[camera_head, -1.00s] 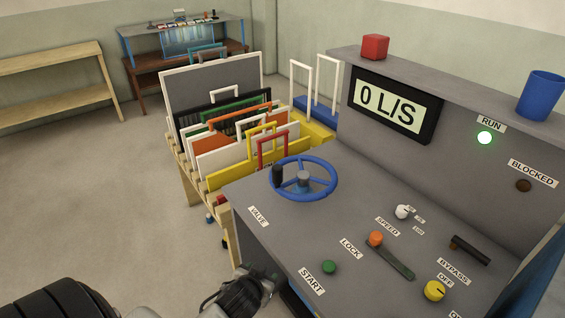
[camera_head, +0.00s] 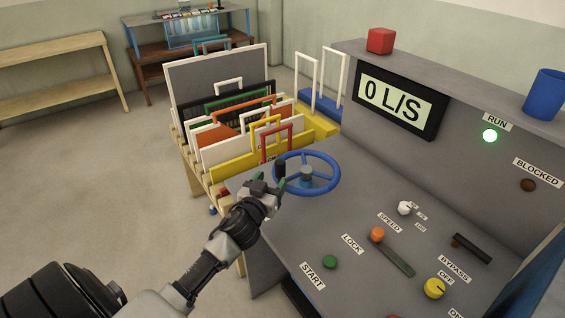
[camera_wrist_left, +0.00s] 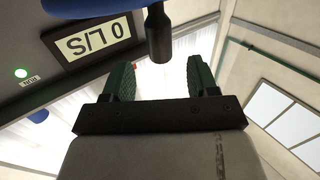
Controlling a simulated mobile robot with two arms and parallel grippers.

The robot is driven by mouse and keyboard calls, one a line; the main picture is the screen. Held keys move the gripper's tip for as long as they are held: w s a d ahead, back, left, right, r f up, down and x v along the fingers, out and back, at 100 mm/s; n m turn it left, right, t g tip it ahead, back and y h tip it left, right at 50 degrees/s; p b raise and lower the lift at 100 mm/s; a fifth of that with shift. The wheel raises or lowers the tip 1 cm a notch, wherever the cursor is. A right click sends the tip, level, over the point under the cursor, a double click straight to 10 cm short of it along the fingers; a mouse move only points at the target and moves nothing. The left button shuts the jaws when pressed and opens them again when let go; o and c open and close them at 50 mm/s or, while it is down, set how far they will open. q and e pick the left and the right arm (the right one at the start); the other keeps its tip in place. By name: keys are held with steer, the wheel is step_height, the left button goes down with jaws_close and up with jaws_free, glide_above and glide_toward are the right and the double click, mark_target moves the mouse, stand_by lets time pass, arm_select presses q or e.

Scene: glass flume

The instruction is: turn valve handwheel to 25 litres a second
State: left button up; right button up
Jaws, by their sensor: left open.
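The blue valve handwheel (camera_head: 325,188) lies flat over the console's top, at its far left corner. Its black knob (camera_head: 280,170) stands up at the wheel's left side. The display (camera_head: 394,103) reads 0 L/S. My left gripper (camera_head: 277,188) is open at the near left of the wheel, close to the knob. In the left wrist view the knob (camera_wrist_left: 158,35) hangs beyond and between the two green fingers (camera_wrist_left: 160,80), with part of the blue wheel (camera_wrist_left: 95,6) at the top edge. I cannot tell whether a finger touches the knob. My right gripper is not in view.
The console top (camera_head: 340,240) carries a green START button (camera_head: 330,262), an orange lever (camera_head: 378,235), a yellow knob (camera_head: 434,288) and a black bypass handle (camera_head: 471,249). The RUN lamp (camera_head: 489,135) glows green. A rack of framed panels (camera_head: 215,85) stands behind the wheel.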

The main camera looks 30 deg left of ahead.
mark_target(283, 164)
arm_select(q)
steer(key=w, duration=0.2)
steer(key=w+a, duration=0.1)
steer(key=w, duration=0.5)
steer(key=shift+w+a+p, duration=0.15)
steer(key=shift+a+p, duration=0.15)
steer(key=shift+p, duration=0.1)
jaws_close()
